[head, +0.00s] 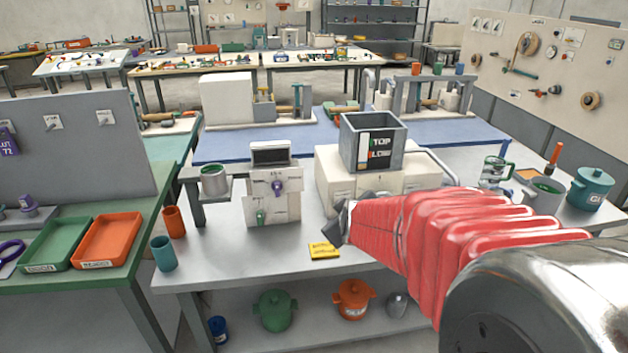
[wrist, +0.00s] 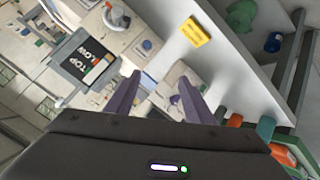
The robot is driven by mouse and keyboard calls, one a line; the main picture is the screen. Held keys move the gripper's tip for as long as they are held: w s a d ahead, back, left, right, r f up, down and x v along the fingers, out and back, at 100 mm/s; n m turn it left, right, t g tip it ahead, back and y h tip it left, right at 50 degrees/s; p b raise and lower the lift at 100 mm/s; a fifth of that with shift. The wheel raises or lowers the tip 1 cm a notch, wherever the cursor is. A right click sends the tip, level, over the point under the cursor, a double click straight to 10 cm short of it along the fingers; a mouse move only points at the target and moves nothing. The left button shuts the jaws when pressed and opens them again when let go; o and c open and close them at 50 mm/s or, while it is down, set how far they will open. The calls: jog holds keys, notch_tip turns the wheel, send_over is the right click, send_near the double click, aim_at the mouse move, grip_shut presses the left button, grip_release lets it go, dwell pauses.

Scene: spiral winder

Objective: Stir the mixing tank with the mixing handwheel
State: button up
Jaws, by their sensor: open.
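The mixing tank looks to be the grey open square box (head: 345,138) with a TOP/LOW label, on a cream machine body (head: 330,185). It also shows tilted at left in the wrist view (wrist: 62,62). A pale round part with a grey and orange middle (wrist: 117,18) sits by the body at the wrist view's top; it may be the mixing handwheel, but I cannot be sure. My arm hides that side in the head view. My gripper (head: 341,222) is in front of the body, above the bench. Its dark purple fingers (wrist: 157,96) are apart, with nothing seen between them.
A cream control box (head: 285,208) with a small screen and purple and green knobs stands left of the machine. A yellow note (head: 323,251) lies near the bench's front edge. Cups and a teal pot (head: 590,190) stand to the sides. Bare bench lies around the note.

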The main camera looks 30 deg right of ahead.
jog(key=w+d+f+n+t, duration=0.2)
jog(key=w+d+f, duration=0.2)
jog(key=d, duration=0.4)
jog(key=s+d+f+n+t, duration=0.2)
jog(key=d+f, duration=0.4)
jog(key=s+d+f+n+t+h, duration=0.1)
jog(key=d+f+n+t, duration=0.1)
jog(key=d+f, duration=0.5)
jog(key=shift+s+d+t, duration=0.3)
jog(key=shift+s+t, duration=0.1)
jog(key=shift+t, duration=0.4)
jog(key=shift+w+r, duration=0.1)
jog(key=x, duration=1.3)
jog(key=shift+w+d, duration=0.15)
jog(key=shift+w, duration=0.2)
jog(key=shift+c, duration=0.5)
jog(key=c, duration=0.9)
